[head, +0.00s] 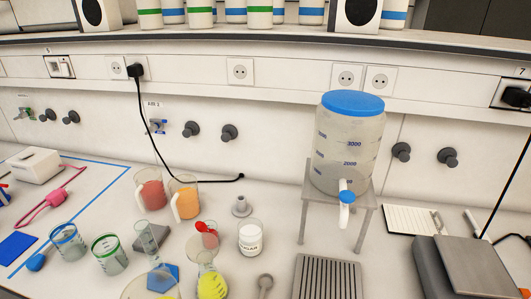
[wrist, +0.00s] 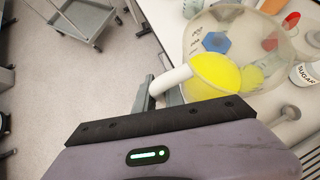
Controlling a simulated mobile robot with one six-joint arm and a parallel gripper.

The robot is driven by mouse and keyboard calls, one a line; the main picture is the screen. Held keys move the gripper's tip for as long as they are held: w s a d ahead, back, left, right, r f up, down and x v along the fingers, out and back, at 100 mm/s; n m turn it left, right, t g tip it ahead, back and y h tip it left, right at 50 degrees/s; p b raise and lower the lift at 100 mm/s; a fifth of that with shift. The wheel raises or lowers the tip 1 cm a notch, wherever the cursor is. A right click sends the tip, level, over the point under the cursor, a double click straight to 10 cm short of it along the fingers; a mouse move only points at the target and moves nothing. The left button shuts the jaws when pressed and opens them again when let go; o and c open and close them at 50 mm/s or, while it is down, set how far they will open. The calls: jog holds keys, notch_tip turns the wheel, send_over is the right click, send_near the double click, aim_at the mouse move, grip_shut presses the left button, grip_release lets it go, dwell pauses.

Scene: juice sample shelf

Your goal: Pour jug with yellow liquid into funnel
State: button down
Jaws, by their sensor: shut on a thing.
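In the wrist view my gripper (wrist: 162,92) is shut on the white handle of a clear jug (wrist: 198,22). Yellow liquid (wrist: 213,76) lies in the jug near the handle. In the head view only the clear rim of the jug (head: 137,284) shows at the bottom edge; my gripper is out of that view. To its right stands a clear flask with yellow liquid (head: 212,287). A clear shape at the flask's neck (head: 206,258) may be the funnel, but I cannot tell for sure. The jug is apart from the flask in the head view.
Behind stand a red-filled jug (head: 151,192), an orange-filled jug (head: 186,201) and a white sugar jar (head: 251,240). A red object (head: 208,229) is near the flask. A blue hexagon (head: 165,278) lies close to the jug. A dispenser (head: 346,145) stands at right.

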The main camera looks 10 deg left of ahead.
jog(key=s+r+p, duration=0.1)
jog(key=s, duration=0.1)
jog(key=s+r+p, duration=0.2)
jog(key=shift+a, duration=0.15)
jog(key=shift+s, duration=0.15)
dwell(4.6)
